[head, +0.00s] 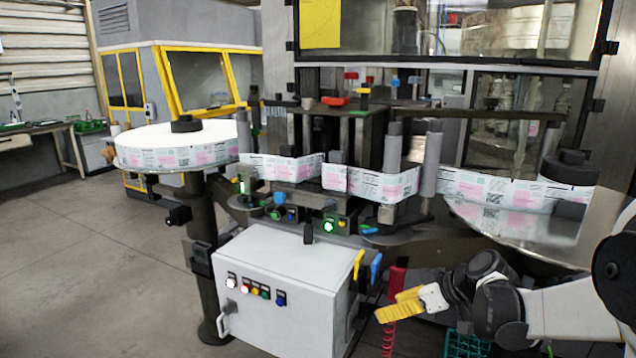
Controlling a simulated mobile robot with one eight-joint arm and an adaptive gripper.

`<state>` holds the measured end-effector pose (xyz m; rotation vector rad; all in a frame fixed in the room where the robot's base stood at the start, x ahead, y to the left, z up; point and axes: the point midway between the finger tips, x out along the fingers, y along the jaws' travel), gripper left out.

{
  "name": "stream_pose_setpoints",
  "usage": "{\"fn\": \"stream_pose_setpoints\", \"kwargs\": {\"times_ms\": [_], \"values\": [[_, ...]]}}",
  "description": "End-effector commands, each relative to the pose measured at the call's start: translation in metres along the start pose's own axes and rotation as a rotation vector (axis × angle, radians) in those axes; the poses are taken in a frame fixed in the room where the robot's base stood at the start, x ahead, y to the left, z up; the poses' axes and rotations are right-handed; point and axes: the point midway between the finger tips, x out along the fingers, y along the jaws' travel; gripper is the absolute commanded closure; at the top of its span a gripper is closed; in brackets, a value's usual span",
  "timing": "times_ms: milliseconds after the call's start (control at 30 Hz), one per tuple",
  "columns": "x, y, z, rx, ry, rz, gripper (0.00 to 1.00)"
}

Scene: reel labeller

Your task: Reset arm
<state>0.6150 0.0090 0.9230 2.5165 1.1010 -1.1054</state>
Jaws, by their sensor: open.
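My arm reaches in from the right edge. My gripper (392,308), with yellow fingers, points left beside the white control cabinet of the labeller. The fingers overlap each other in this view, so the gap between them is hard to see. The gripper is open, and no object shows between the fingers. It appears apart from the cabinet's right side, though the depth is hard to judge.
The white control cabinet (285,278) has lit buttons. A full label reel (178,146) stands at left, with its label web (370,184) running right to another reel (510,206). A red tool (397,279), red coil (388,338) and green crate (466,346) are near my gripper. Floor at left is clear.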

Motion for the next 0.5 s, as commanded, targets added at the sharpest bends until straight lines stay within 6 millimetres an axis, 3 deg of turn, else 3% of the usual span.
{"fn": "stream_pose_setpoints", "kwargs": {"times_ms": [33, 267, 500], "values": [[-0.013, -0.018, -0.003, 0.036, -0.032, 0.024, 0.41], [-0.072, -0.084, 0.009, 0.225, -0.146, 0.191, 0.41], [-0.126, -0.142, 0.05, 0.385, -0.176, 0.394, 0.41]]}}
